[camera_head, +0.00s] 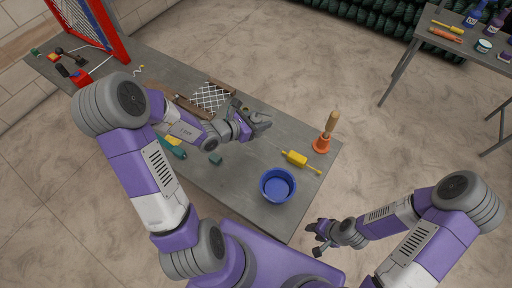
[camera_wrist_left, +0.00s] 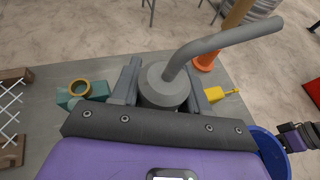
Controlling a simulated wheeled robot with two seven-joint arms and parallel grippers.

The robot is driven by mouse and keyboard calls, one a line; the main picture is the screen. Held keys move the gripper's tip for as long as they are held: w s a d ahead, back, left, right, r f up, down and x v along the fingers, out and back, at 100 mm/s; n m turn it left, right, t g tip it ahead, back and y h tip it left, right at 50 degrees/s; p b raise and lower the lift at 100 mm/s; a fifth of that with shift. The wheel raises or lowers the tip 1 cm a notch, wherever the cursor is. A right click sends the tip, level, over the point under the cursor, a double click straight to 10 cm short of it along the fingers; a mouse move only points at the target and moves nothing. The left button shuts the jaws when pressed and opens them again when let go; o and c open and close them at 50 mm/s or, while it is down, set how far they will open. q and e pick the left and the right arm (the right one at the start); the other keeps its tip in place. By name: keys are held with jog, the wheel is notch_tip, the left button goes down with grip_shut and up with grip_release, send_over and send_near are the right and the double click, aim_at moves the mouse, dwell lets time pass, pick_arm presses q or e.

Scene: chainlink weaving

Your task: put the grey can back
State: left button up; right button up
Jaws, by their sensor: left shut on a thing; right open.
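My left gripper (camera_head: 258,122) is above the right part of the grey table. It is shut on the grey can (camera_wrist_left: 160,88), a round grey body with a long bent spout, which sits between the fingers (camera_wrist_left: 162,92) in the left wrist view. In the head view the can is hard to tell apart from the grey fingers. The can's underside is hidden, so I cannot tell whether it touches the table. My right gripper (camera_head: 320,238) is open and empty, off the table's front right edge.
A blue bowl (camera_head: 278,200), a yellow tool (camera_head: 296,158) and an orange cone-shaped piece (camera_head: 321,145) with a wooden handle stand to the right. A wooden frame with wire mesh (camera_head: 210,97) lies left of the gripper. A side table (camera_head: 440,38) holds bottles at the far right.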

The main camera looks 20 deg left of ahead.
pick_arm(q)
notch_tip(320, 180, down, 10)
jog(key=b, duration=0.3)
jog(key=shift+r, duration=0.15)
jog(key=shift+f+b, duration=0.25)
jog(key=shift+b, duration=0.15)
jog(key=o, duration=1.2)
jog(key=shift+r, duration=0.1)
jog(key=shift+c, duration=0.2)
